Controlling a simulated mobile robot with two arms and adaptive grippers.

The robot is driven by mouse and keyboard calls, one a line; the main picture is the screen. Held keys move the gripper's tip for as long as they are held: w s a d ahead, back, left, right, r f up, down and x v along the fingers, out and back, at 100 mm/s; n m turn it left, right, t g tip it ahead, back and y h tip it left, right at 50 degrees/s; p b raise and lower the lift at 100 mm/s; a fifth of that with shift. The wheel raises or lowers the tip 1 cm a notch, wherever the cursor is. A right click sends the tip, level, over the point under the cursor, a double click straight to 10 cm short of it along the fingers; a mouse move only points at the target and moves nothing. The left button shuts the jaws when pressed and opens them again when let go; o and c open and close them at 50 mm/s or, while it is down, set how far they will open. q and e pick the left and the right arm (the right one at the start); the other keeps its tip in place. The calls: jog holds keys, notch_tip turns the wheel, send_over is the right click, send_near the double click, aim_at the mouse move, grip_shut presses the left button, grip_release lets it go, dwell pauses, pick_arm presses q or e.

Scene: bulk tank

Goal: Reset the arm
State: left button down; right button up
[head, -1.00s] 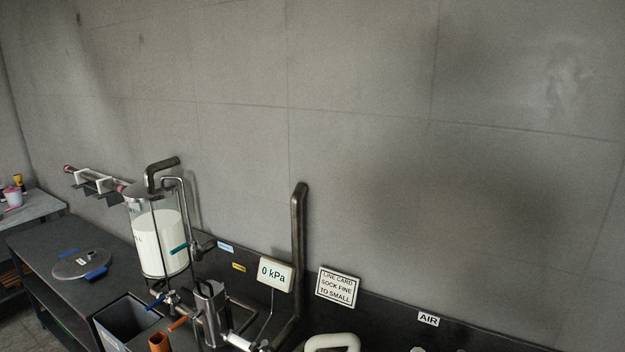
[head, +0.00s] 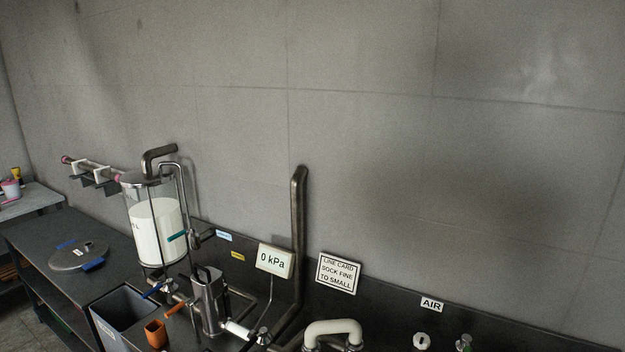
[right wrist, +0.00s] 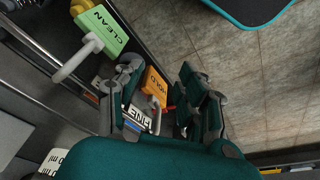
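My right gripper (right wrist: 160,98) shows in the right wrist view. Its two dark green and grey fingers stand apart with a gap between them, and nothing is clearly held. Behind the fingers are an orange tag reading HOLD (right wrist: 156,82) and a white label partly reading FINE (right wrist: 138,114), which a finger partly covers. A green tag reading CLEAN (right wrist: 102,30) is at the upper left, with a white curved handle (right wrist: 78,60) near it. Neither gripper shows in the head view.
In the head view a clear tank of white liquid (head: 156,232) stands with pipes and valves. Nearby are a 0 kPa display (head: 274,260), a line card (head: 338,273), a grey bin (head: 122,308), an orange cup (head: 155,333) and a round lid (head: 79,255). Tiled floor (right wrist: 285,85) is clear.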

jog(key=s+d+f+b, duration=0.1)
jog(key=s+f+b, duration=0.1)
jog(key=s+f, duration=0.4)
jog(key=s+d+f+g+b, duration=0.1)
jog(key=s+f, duration=0.5)
jog(key=f, duration=0.6)
jog(key=s+d+f+b, duration=0.1)
jog(key=s+f+b, duration=0.2)
jog(key=s+f, duration=0.3)
notch_tip(320, 180, down, 4)
jog(key=shift+s+f+g+b, duration=0.1)
jog(key=shift+s+g+b, duration=0.05)
jog(key=shift+g+b, duration=0.15)
jog(key=shift+d, duration=0.1)
dwell(1.2)
